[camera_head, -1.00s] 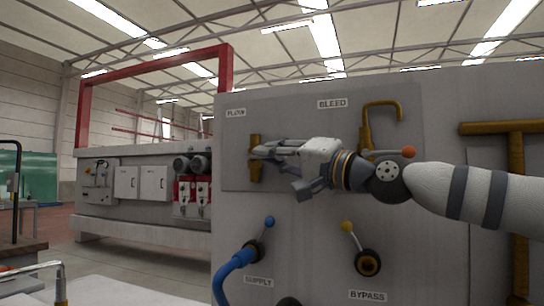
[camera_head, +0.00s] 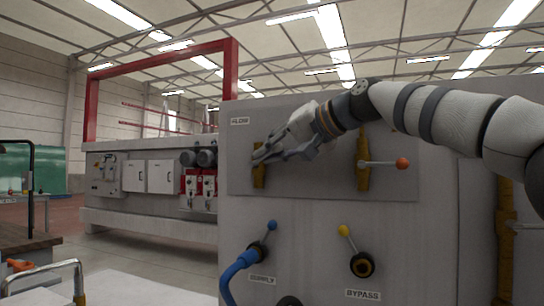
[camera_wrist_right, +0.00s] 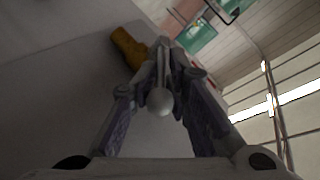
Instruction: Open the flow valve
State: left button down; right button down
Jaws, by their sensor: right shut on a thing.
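The flow valve's yellow body (camera_head: 259,176) stands upright on the grey panel (camera_head: 310,185) below the FLOW label (camera_head: 240,121). My right gripper (camera_head: 264,157) reaches it from the upper right, and its fingers cover the valve's upper part. In the wrist view a pale round knob (camera_wrist_right: 160,101) sits between the fingers of my right gripper (camera_wrist_right: 161,65), with the yellow valve body (camera_wrist_right: 130,47) just beyond. The gripper is shut on the valve's handle. Most of the lever is hidden by the fingers, so its exact angle is unclear. My left gripper is not in view.
Right of the flow valve is a second yellow valve with a red-knobbed lever (camera_head: 402,163). Below are a blue-knobbed supply valve (camera_head: 272,226) with a blue hose (camera_head: 236,268) and a yellow-knobbed bypass valve (camera_head: 344,231). My right arm crosses the panel's upper right.

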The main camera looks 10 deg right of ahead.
jog(key=shift+r, duration=0.6)
jog(key=c, duration=1.7)
grip_release()
jog(key=shift+s+f, duration=0.15)
jog(key=shift+d, duration=0.1)
